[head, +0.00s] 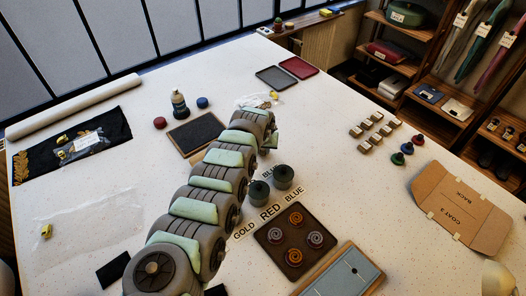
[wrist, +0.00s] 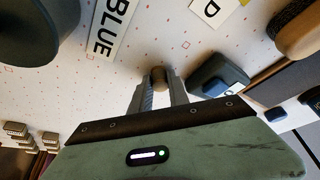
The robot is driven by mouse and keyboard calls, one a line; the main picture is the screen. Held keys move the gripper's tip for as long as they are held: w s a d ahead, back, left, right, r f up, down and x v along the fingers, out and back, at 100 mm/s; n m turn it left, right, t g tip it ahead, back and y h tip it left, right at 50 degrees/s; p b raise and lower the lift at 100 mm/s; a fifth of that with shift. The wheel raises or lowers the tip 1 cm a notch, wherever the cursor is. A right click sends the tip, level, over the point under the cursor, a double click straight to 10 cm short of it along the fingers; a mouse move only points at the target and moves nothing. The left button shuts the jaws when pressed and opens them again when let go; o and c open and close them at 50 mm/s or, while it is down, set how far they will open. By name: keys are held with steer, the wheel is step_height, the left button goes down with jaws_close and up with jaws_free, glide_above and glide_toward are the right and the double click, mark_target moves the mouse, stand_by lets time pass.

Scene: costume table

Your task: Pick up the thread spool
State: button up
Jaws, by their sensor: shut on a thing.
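In the wrist view, my gripper (wrist: 158,92) is shut on a small tan-brown round-ended thing, which looks like the thread spool (wrist: 159,78). Only its end and a bit of its side show between the fingertips; the rest is hidden. The light speckled table top lies beneath it, and I cannot tell how far below. In the head view, my arm reaches over the middle of the table and hides the fingers and what they hold.
Two dark green round pots (head: 283,176) stand by the GOLD, RED and BLUE labels (head: 270,213). A dark tray (head: 273,239) holds several coiled pieces. A dark board (head: 190,137) lies left of my arm. A flat cardboard piece (head: 461,208) lies at right. Bare table shows between tray and cardboard.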

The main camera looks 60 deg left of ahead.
jaws_close()
step_height(320, 180, up, 20)
stand_by(0.7)
jaws_free()
steer(key=shift+w, duration=0.1)
jaws_close()
